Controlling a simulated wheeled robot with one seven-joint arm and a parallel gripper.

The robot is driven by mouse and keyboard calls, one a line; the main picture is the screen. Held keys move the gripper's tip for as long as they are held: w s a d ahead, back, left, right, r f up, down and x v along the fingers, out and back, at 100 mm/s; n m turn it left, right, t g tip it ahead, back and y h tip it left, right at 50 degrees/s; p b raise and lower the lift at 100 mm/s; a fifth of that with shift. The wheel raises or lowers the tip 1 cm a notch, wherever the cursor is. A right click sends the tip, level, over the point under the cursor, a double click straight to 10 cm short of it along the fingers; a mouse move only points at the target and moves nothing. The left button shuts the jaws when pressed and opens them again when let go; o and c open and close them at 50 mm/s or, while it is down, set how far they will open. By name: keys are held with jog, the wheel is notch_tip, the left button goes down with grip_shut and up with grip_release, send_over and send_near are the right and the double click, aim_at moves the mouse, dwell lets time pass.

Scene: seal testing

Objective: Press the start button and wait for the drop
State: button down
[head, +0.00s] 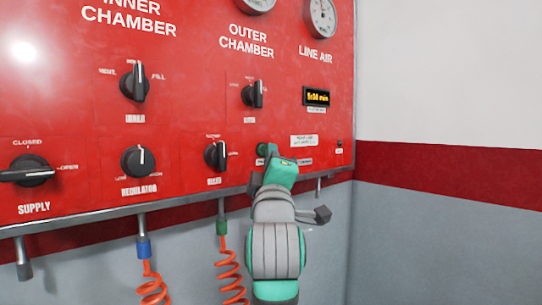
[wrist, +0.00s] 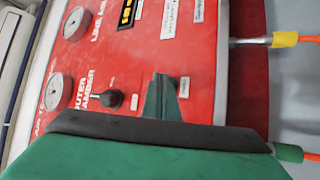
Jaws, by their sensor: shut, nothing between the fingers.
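The red control panel (head: 185,110) fills the left and middle of the head view. My gripper (head: 266,152) is at its lower right part, right of the lower dark knob (head: 216,156). Its fingers are shut and empty, close to the panel face; I cannot tell whether they touch it. In the wrist view my shut gripper (wrist: 160,92) points at the panel, which appears turned sideways. I cannot make out the start button; my gripper covers part of that area. The timer display (head: 317,96) is lit with yellow digits; it also shows in the wrist view (wrist: 127,14).
Other knobs, including the supply knob (head: 28,170) and regulator knob (head: 138,161), stick out of the panel. Orange coiled hoses (head: 152,285) hang below its lower edge. A white, red and grey wall (head: 450,230) is at right.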

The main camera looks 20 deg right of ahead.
jog(key=s+d, duration=0.1)
jog(key=s, duration=0.4)
jog(key=shift+s+d, duration=0.4)
dwell(0.7)
